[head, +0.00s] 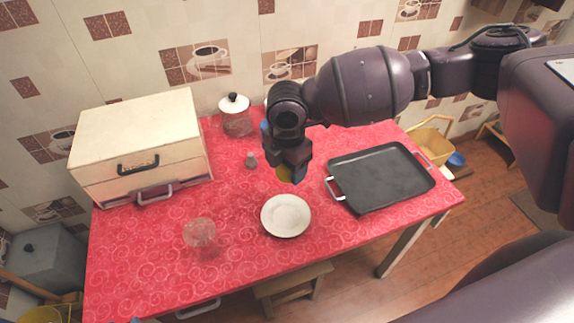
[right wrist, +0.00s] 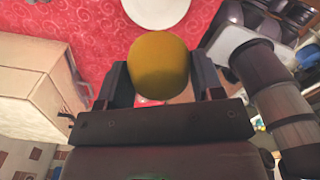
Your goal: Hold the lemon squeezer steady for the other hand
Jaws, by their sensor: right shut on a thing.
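My right gripper (head: 291,174) is over the red table, just behind the white plate, pointing down. It is shut on a rounded yellow thing (head: 284,174), which shows larger between the two fingers in the right wrist view (right wrist: 160,67). The fingers hide part of it. Its shape is smooth and barrel-like, and I cannot tell whether it is the lemon squeezer or a lemon. I cannot tell whether it touches the table. No other thing that looks like a lemon squeezer shows. My left gripper is not in view.
The red oilcloth table (head: 130,255) holds a white plate (head: 286,215), a black tray (head: 380,178), a clear glass (head: 200,233), a small grey shaker (head: 251,160), a white-lidded jar (head: 235,117) and a cream box with handles (head: 140,145). The front left of the table is clear.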

